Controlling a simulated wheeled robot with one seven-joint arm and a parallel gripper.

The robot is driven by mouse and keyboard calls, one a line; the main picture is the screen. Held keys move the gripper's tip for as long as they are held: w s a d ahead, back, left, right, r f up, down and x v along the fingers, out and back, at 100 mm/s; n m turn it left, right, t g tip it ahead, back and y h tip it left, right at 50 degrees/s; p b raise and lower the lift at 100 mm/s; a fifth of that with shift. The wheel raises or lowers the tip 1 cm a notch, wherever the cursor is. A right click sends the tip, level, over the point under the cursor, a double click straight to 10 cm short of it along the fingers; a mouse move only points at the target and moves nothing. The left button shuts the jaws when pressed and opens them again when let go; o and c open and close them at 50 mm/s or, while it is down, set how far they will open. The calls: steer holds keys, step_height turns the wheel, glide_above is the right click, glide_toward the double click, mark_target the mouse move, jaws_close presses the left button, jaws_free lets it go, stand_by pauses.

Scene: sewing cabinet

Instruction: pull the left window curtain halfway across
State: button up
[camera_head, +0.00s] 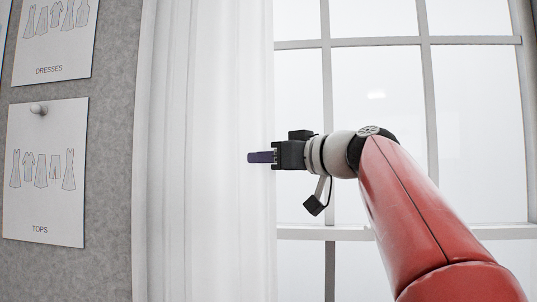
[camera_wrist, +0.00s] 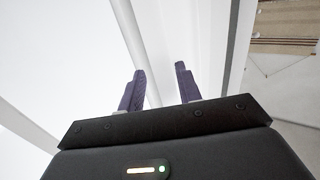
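The left window curtain (camera_head: 200,120) is white with vertical folds and hangs at the left side of the window (camera_head: 380,95). My gripper (camera_head: 250,157) is at the curtain's right edge, its purple fingertips overlapping the edge in the head view. In the wrist view the two fingers of my gripper (camera_wrist: 161,72) stand apart, with a gap between them. White curtain cloth (camera_wrist: 190,35) shows beyond and between the fingers. I cannot tell whether the fingers touch it.
A grey wall panel (camera_head: 110,90) with pinned paper sheets, one labelled TOPS (camera_head: 46,205), is left of the curtain. White window bars (camera_head: 327,100) run behind my arm. The window right of the curtain is uncovered. A brown-striped surface (camera_wrist: 285,25) shows at the wrist view's upper right.

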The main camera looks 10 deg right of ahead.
jaws_close()
stand_by(0.3)
steer(key=s+d, duration=0.5)
steer(key=d, duration=0.7)
steer(key=s+d+b, duration=0.1)
steer(key=s+d, duration=0.4)
steer(key=d, duration=0.8)
steer(key=shift+s, duration=0.15)
jaws_free()
